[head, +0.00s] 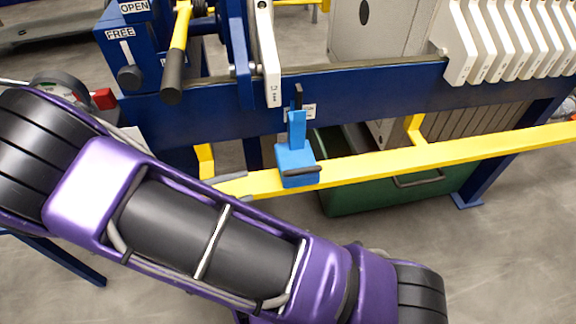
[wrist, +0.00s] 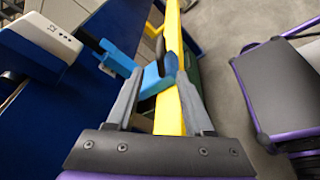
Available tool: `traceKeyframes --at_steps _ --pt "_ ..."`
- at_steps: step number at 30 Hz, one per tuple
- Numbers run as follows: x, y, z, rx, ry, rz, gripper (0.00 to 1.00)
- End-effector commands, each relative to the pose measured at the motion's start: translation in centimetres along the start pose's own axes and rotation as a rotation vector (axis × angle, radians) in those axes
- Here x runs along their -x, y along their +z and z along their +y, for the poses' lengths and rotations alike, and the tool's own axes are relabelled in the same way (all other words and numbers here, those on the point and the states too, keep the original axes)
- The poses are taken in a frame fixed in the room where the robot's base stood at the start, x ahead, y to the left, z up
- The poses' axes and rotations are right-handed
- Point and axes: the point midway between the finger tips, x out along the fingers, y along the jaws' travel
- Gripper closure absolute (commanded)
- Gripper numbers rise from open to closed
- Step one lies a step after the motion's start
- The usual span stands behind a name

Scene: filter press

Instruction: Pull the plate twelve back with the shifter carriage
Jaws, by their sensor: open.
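The light blue shifter carriage (head: 297,163) sits on the yellow rail, with an upright arm that rises toward the blue press beam. In the wrist view the carriage (wrist: 152,82) lies between the two grey fingers of my open gripper (wrist: 154,58). I cannot tell whether the fingers touch it. A single white plate (head: 267,55) hangs at the beam just above the carriage; its end (wrist: 46,36) shows at upper left in the wrist view. Its number is too small to read, so I cannot tell which plate is twelve. My purple arm hides most of my gripper in the head view.
The yellow rail (head: 400,158) runs along the front of the blue beam (head: 370,92). Several white plates (head: 510,40) stand in a row at right. A yellow lever with a black grip (head: 172,77) stands at left. A green bin (head: 350,198) is below; open floor lies right.

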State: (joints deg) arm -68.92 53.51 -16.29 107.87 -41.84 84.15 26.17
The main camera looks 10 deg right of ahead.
Motion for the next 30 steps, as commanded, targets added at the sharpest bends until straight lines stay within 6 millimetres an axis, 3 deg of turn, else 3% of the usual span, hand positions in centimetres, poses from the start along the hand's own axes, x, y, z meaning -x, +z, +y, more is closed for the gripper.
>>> traceKeyframes --at_steps 5,10,30 --pt "0.1 1.5 -0.5 -0.131 -0.006 0.04 0.48" --pt "-1.6 1.4 -0.6 -0.142 -0.006 0.039 0.48" --pt "-15.2 0.9 -0.7 -0.139 -0.007 0.037 0.48"
